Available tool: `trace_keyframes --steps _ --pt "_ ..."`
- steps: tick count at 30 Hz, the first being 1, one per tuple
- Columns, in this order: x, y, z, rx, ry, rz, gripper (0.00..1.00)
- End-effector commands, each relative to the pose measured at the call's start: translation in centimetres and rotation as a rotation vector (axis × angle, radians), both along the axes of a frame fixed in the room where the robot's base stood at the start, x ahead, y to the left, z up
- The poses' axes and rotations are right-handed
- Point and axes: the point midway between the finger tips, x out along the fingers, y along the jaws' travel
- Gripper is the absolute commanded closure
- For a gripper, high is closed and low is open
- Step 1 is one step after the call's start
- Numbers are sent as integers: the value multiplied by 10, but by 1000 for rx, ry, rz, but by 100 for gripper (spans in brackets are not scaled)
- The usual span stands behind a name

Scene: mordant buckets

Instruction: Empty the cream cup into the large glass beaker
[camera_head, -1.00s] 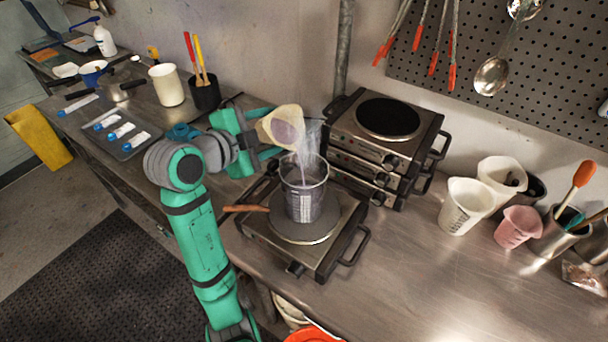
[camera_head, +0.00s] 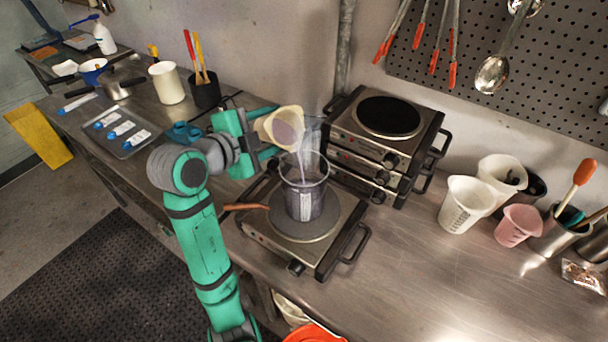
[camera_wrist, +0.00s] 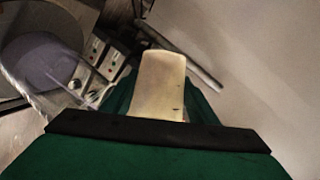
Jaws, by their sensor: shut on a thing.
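The cream cup (camera_head: 268,128) is held tilted on its side, its mouth facing right and down. A thin stream of pale liquid falls from its lip into the large glass beaker (camera_head: 304,185). The beaker stands upright on a hot plate and has greyish purple contents. My gripper (camera_head: 266,145) is shut on the cup, just to the left of and above the beaker. In the wrist view the cup's cream side (camera_wrist: 161,85) shows between my fingers, and the beaker (camera_wrist: 45,65) is at the left. How much is left in the cup I cannot tell.
The front hot plate (camera_head: 268,228) carries the beaker, and a wooden handle sticks out on its left. Stacked hot plates (camera_head: 350,128) stand close behind. White cups (camera_head: 468,204) and a pink cup (camera_head: 519,225) stand at the right. The counter (camera_head: 440,285) at front right is clear.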

Motion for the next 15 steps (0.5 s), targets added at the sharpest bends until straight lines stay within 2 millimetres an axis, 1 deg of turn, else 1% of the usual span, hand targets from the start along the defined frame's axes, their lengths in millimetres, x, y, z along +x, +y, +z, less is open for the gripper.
trace_keyframes --steps 15 --pt "0 -3 -2 29 -32 -2 76"
